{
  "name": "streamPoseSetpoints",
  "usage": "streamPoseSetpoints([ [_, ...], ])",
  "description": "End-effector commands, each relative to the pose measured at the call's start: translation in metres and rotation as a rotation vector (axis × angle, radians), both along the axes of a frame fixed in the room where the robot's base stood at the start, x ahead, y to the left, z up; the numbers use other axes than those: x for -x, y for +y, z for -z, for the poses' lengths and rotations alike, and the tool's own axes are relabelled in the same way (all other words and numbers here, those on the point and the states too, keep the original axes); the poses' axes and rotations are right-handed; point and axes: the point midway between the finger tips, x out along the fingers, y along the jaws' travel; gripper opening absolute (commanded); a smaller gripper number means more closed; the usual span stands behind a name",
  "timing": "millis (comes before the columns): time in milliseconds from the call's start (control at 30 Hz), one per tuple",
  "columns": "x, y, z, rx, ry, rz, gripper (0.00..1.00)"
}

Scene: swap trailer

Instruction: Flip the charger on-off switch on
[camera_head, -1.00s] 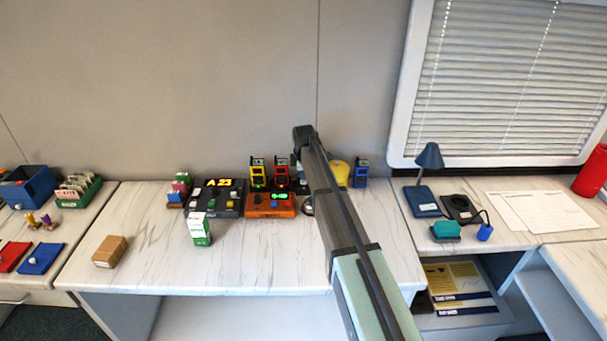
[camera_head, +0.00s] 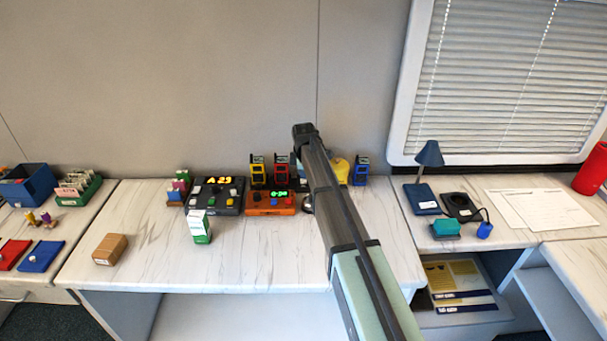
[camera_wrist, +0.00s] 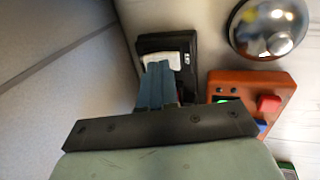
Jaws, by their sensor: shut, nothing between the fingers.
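In the wrist view, a small black box (camera_wrist: 186,42) with a pale rocker-like part (camera_wrist: 172,58) on top lies just beyond my fingers. It may be the charger with its switch, but no label is readable. My gripper (camera_wrist: 159,70) is shut and empty, its blue fingertips over or against the pale part's near edge. I cannot tell whether they touch, or which way the switch is set. In the head view, my arm hides the fingers and most of this spot. A yellow stand (camera_head: 258,171) and a red stand (camera_head: 281,172) are left of my arm.
An orange box (camera_wrist: 253,92) with coloured buttons and a silver dome (camera_wrist: 268,27) sit close right of my fingers in the wrist view. A black console (camera_head: 215,194), green-white carton (camera_head: 199,228) and blue stand (camera_head: 361,170) share the desk. The desk's front is mostly clear.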

Motion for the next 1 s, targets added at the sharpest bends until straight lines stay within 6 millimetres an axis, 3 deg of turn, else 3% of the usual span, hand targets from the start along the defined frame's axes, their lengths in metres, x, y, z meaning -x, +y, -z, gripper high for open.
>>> streamPoseSetpoints([
  [600, 0.038, 0.0, -0.102, 0.0, -0.002, 0.0, 0.0],
  [800, 0.043, 0.0, -0.119, 0.0, -0.001, 0.0, 0.0],
  [1000, 0.045, 0.0, -0.123, 0.0, 0.0, 0.0, 0.0],
])
